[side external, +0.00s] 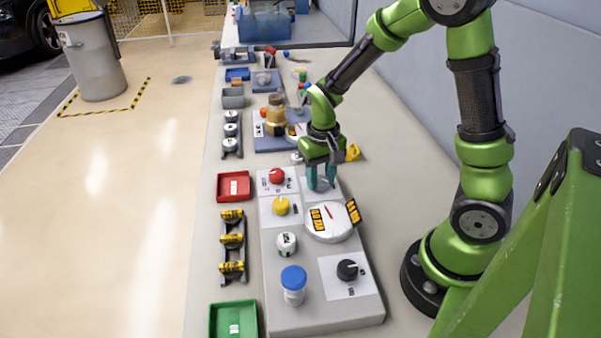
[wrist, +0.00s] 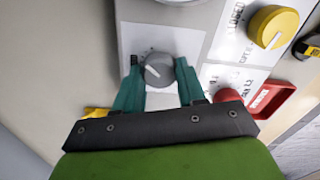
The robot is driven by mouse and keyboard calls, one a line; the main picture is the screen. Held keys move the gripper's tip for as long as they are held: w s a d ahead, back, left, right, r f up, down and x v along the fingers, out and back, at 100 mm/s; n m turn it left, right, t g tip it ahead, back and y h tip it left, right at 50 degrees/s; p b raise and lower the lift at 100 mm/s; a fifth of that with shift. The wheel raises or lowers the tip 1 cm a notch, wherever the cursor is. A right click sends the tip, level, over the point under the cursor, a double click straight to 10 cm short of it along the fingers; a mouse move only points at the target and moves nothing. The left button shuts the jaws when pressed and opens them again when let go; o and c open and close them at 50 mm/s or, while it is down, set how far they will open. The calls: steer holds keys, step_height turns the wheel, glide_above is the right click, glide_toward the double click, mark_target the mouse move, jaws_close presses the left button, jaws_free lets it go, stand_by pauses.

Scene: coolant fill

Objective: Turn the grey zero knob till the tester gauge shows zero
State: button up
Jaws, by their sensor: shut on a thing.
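The tester gauge (side external: 331,222) is a round white dial just in front of the gripper, with a red needle and yellow-black labels. Its reading is too small to tell.
A red knob (side external: 277,176) and a yellow knob (side external: 281,205) stand left of my gripper. A black knob (side external: 347,270), a blue-capped jar (side external: 293,285) and a white-topped canister (side external: 286,244) are nearer the front. Red (side external: 234,187) and green (side external: 233,320) trays lie left of the panel.

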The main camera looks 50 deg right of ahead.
mark_target(320, 178)
stand_by(0.4)
steer(key=o, duration=1.1)
steer(key=shift+c, duration=0.2)
steer(key=shift+r, duration=0.1)
step_height(320, 178, up, 17)
steer(key=s+a+r+n+t+y, duration=0.1)
steer(key=s+a+r+t+y, duration=0.1)
steer(key=s+a+t, duration=0.5)
steer(key=shift+s+a+n, duration=0.3)
steer(key=shift+s+a, duration=0.35)
steer(key=shift+s, duration=0.4)
